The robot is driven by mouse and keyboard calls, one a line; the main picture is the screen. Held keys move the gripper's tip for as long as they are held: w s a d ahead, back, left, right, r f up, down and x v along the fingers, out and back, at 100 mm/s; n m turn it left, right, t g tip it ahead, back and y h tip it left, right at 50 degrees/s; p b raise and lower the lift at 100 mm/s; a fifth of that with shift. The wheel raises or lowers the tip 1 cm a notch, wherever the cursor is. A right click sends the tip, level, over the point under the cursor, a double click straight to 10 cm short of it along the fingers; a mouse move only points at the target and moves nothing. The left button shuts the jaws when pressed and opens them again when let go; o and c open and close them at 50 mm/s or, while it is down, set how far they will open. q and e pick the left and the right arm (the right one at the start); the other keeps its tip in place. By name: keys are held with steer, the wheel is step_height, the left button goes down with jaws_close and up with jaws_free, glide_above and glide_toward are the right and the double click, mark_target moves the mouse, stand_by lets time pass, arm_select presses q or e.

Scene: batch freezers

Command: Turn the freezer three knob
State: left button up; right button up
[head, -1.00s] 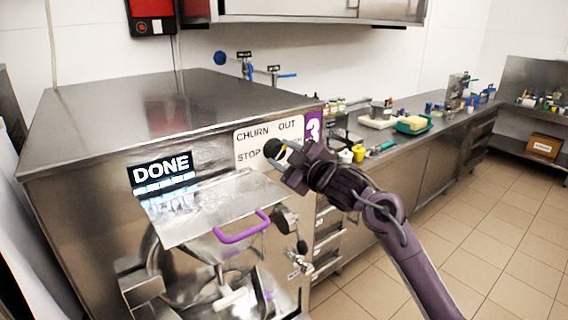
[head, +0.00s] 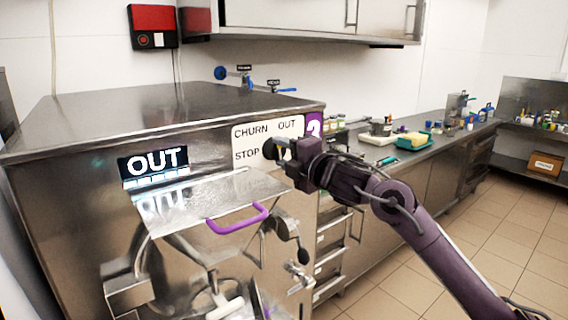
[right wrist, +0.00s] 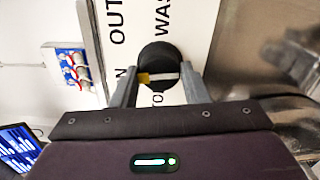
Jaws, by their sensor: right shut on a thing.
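Freezer three (head: 75,200) is the steel machine at the left with a purple 3 label (head: 313,126). Its display (head: 155,162) reads OUT. A white panel (head: 250,130) carries the words CHURN, OUT and STOP. The round black knob (head: 271,148) sits on this panel. In the right wrist view, the knob (right wrist: 158,55) shows a white bar and a bit of yellow between the fingers. My right gripper (head: 285,150) is shut on the knob, its fingers on either side in the right wrist view (right wrist: 157,85). My left gripper is not in view.
A hinged lid with a purple handle (head: 238,220) and a dispensing tap (head: 298,272) are on the freezer front below the knob. A counter (head: 400,152) with jars and a green tray with a yellow block runs to the right. The tiled floor (head: 490,240) is clear.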

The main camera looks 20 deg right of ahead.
steer(key=n+b, duration=0.1)
steer(key=n, duration=0.1)
steer(key=n+b, duration=0.1)
steer(key=shift+f+n, duration=0.2)
steer(key=shift+n, duration=0.2)
steer(key=n+b, duration=0.3)
steer(key=n, duration=0.1)
steer(key=shift+n, duration=0.3)
steer(key=n+b, duration=0.2)
steer(key=n, duration=0.2)
steer(key=shift+f, duration=0.1)
steer(key=shift+a+n+b, duration=0.1)
steer(key=shift+n+b, duration=0.7)
steer(key=shift+n, duration=1.1)
steer(key=o, duration=1)
steer(key=shift+c, duration=0.2)
steer(key=shift+r, duration=0.2)
